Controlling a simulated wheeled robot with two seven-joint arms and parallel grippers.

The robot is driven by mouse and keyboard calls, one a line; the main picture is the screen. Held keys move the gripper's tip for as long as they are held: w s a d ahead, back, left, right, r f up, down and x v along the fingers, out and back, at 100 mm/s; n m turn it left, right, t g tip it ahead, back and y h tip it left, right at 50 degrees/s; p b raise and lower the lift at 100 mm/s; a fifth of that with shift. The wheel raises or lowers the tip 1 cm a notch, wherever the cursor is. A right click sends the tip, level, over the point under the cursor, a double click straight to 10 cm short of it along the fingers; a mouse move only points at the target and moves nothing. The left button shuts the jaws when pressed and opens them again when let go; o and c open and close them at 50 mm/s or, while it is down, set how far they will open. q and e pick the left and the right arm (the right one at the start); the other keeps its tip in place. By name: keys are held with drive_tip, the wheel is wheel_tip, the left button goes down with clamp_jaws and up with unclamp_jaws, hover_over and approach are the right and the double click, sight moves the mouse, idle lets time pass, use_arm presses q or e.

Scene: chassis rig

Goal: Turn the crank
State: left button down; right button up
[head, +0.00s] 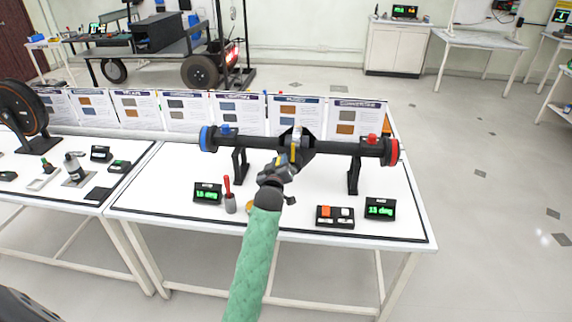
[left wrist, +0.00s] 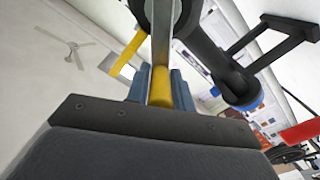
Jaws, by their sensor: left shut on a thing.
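A black axle (head: 340,147) lies across two black stands on the white table, with a blue left end (head: 207,138) and a red right end (head: 391,151). The crank (head: 297,137) is at the axle's middle, with a yellow grip and a grey metal arm. My left gripper (head: 284,166) is in front of the axle's middle and partly hides the crank. In the left wrist view its blue-grey fingers are shut on the yellow crank grip (left wrist: 160,86). The axle's blue end (left wrist: 248,102) also shows there. My right gripper is in neither view.
Displays reading 15 deg (head: 207,193) and 13 deg (head: 380,208) stand on the table (head: 160,203). A red-handled tool (head: 228,196) and a button box (head: 335,216) are near the front. Information panels (head: 185,112) line the back. A black wheel (head: 24,108) stands at left.

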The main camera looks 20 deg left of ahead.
use_arm(q)
drive_tip(key=shift+s+a+f+n, duration=0.1)
drive_tip(key=shift+a+f+n, duration=0.3)
drive_tip(key=shift+n, duration=0.35)
drive_tip(key=shift+s+a+f+n, duration=0.15)
drive_tip(key=shift+f+n, duration=0.3)
drive_tip(key=shift+n, duration=0.3)
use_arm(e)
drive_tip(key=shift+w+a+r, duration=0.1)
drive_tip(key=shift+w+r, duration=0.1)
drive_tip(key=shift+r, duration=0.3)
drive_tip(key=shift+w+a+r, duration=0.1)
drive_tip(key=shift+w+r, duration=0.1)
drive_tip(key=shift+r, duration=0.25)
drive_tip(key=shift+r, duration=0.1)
use_arm(q)
drive_tip(key=c, duration=1.3)
unclamp_jaws()
drive_tip(key=shift+w, duration=0.1)
